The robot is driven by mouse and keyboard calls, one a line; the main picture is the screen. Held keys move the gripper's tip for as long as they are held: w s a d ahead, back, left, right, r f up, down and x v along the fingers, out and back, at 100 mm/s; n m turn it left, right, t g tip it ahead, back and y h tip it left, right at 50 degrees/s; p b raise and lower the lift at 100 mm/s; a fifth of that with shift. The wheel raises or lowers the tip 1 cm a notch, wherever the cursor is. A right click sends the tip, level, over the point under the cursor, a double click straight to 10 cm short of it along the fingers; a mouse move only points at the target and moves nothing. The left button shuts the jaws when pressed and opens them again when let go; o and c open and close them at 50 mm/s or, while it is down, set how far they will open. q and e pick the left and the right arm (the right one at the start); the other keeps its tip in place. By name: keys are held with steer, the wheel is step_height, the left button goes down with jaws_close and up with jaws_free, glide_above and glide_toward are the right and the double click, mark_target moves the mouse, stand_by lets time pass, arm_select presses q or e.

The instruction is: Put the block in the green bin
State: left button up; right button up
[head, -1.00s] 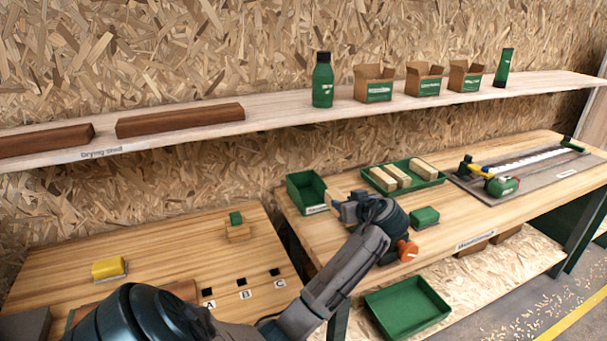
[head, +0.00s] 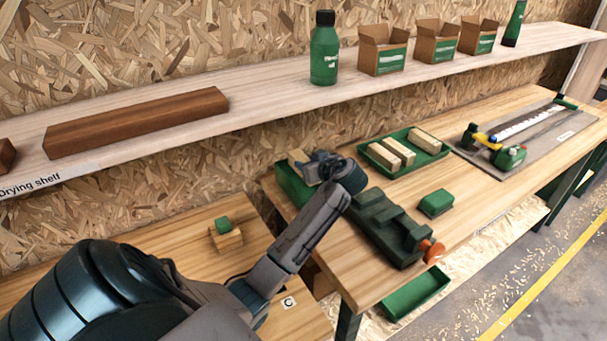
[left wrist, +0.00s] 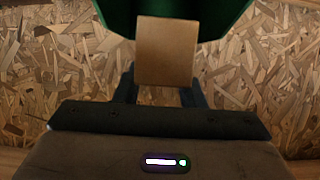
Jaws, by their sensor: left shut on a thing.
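My left gripper (head: 312,168) is shut on a light wooden block (head: 297,157), held up at the green bin (head: 289,184) on the bench's left end. In the left wrist view the block (left wrist: 167,52) sits between the fingers (left wrist: 160,92), with the bin's green walls (left wrist: 225,16) around its far end. My gripper and arm hide part of the bin, and I cannot tell how far the block is inside its rim. My right gripper is not in view.
A green tray (head: 434,151) with light blocks lies to the right. A dark green vise (head: 385,222) with an orange handle and a small green block (head: 436,202) are on the bench. Another green container (head: 415,293) is below. The shelf (head: 270,97) runs behind.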

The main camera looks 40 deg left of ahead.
arm_select(q)
steer(key=f, duration=0.3)
steer(key=shift+a, duration=0.2)
step_height(320, 180, down, 4)
steer(key=shift+d+r+p, duration=0.1)
steer(key=shift+r+p, duration=0.1)
steer(key=shift+p, duration=0.55)
steer(key=o, duration=1)
steer(key=shift+o, duration=0.2)
steer(key=p+v, duration=0.3)
steer(key=v, duration=0.7)
steer(key=shift+d+r, duration=0.2)
steer(key=shift+d, duration=0.1)
steer(key=shift+s+d+r, duration=0.2)
steer(key=shift+d, duration=0.35)
